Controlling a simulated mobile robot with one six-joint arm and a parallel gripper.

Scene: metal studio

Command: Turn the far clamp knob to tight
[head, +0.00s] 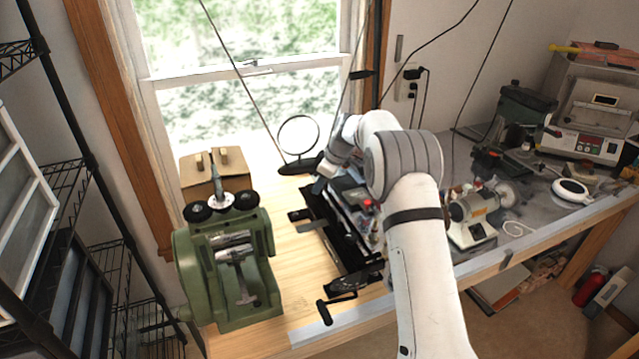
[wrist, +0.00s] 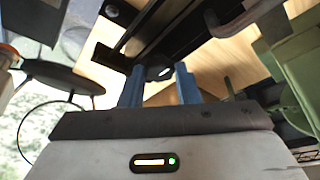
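A long black clamping tool (head: 335,238) lies on the wooden bench, running from the window side toward the front edge. My gripper (head: 318,186) is low over its far end, fingers pointing down. In the wrist view the two blue fingers of my gripper (wrist: 160,84) stand apart. A dark part with a small bright spot (wrist: 160,71) shows in the gap, at or just beyond the fingertips; I cannot tell whether they touch it. It is probably the far clamp knob, but its turn position is not readable. The near handle (head: 337,308) is at the front.
A green rolling mill (head: 230,262) stands left of the tool. A round mirror on a black base (head: 298,135) and a cardboard box (head: 205,178) stand by the window. Tools and a small lathe-like machine (head: 474,215) crowd the right. Bare wood (head: 300,265) lies between mill and tool.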

